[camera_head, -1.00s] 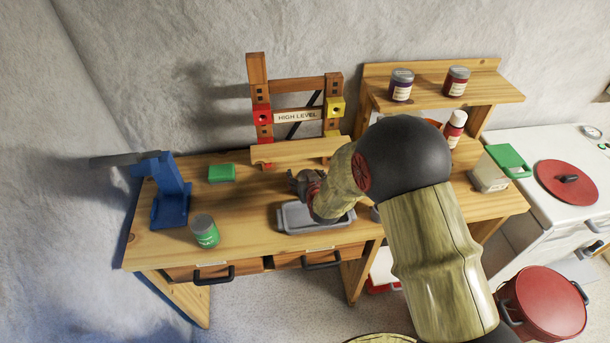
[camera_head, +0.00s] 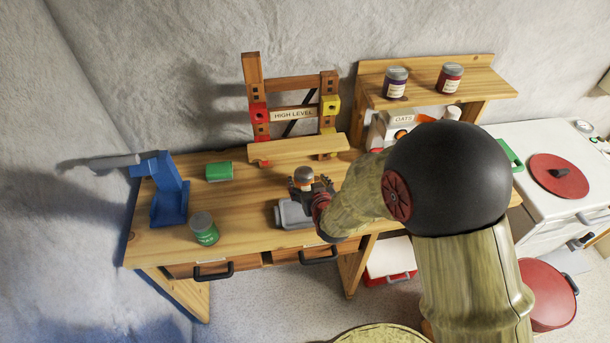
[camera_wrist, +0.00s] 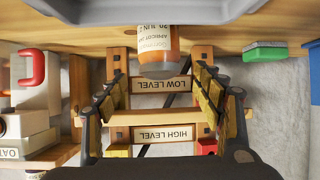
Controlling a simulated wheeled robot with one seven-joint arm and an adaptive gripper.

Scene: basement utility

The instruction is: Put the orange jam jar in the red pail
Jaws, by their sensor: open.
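The orange jam jar (camera_head: 303,179) has a grey lid and stands upright at the work table's middle, by the grey tray (camera_head: 288,214). In the wrist view, which is upside down, the jar (camera_wrist: 158,42) shows a pale label and orange contents. My gripper (camera_head: 312,186) is at the jar, its fingers hard to make out in the head view. In the wrist view my gripper (camera_wrist: 158,82) is open, with the jar in line between its fingers and no visible contact. A round red vessel (camera_head: 545,292) at lower right, partly hidden by my arm, may be the red pail.
A wooden rack (camera_head: 293,115) stands behind the jar. Two jars stand on the right shelf (camera_head: 425,75), above an oats box (camera_head: 398,122). A red-and-white box (camera_head: 390,261) is below the table.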

